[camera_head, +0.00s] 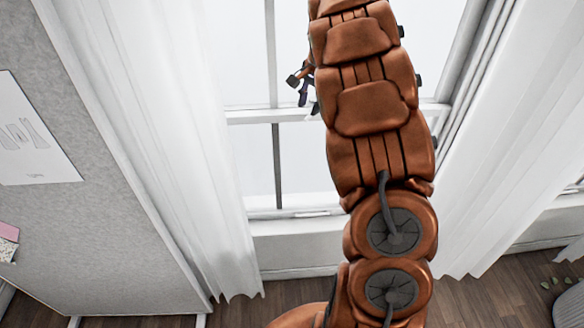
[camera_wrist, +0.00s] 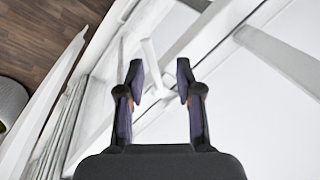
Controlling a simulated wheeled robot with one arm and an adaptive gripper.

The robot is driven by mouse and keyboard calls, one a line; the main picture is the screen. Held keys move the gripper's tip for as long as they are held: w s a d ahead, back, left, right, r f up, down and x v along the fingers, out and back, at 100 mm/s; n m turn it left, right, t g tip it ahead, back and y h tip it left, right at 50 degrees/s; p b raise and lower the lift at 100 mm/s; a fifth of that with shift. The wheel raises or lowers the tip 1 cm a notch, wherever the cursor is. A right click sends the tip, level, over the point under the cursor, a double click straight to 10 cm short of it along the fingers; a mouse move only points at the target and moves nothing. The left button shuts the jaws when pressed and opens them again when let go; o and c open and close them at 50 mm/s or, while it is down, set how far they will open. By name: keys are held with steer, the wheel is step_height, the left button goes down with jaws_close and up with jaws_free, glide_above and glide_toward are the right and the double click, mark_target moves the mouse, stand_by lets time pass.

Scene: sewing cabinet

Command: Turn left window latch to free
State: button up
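The window (camera_head: 252,165) stands behind my arm in the head view, with a white middle rail (camera_head: 262,115). My gripper (camera_head: 303,88) shows just left of my arm, in front of the window near that rail. In the wrist view my gripper (camera_wrist: 161,80) is open, its two dark fingers apart. A slim white piece (camera_wrist: 153,62), likely a window latch lever, shows between and beyond the fingertips, near the white rail (camera_wrist: 205,35). I cannot tell whether a finger touches it. My arm hides much of the rail in the head view, and I cannot make out a latch there.
White curtains hang left (camera_head: 165,120) and right (camera_head: 515,130) of the window. A grey panel (camera_head: 95,120) with papers stands at the far left. The wooden floor (camera_head: 490,290) is below.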

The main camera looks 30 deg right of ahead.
step_height(320, 180, up, 5)
steer(key=b, duration=0.1)
steer(key=s+a+f+n+g+p, duration=0.1)
steer(key=s+a+n, duration=0.6)
steer(key=s+a, duration=1.2)
steer(key=shift+s+a+f+n+g, duration=0.2)
steer(key=shift+s+f+n+g, duration=0.25)
steer(key=shift+s+g, duration=0.6)
steer(key=shift+s+t, duration=0.2)
steer(key=shift+t, duration=0.05)
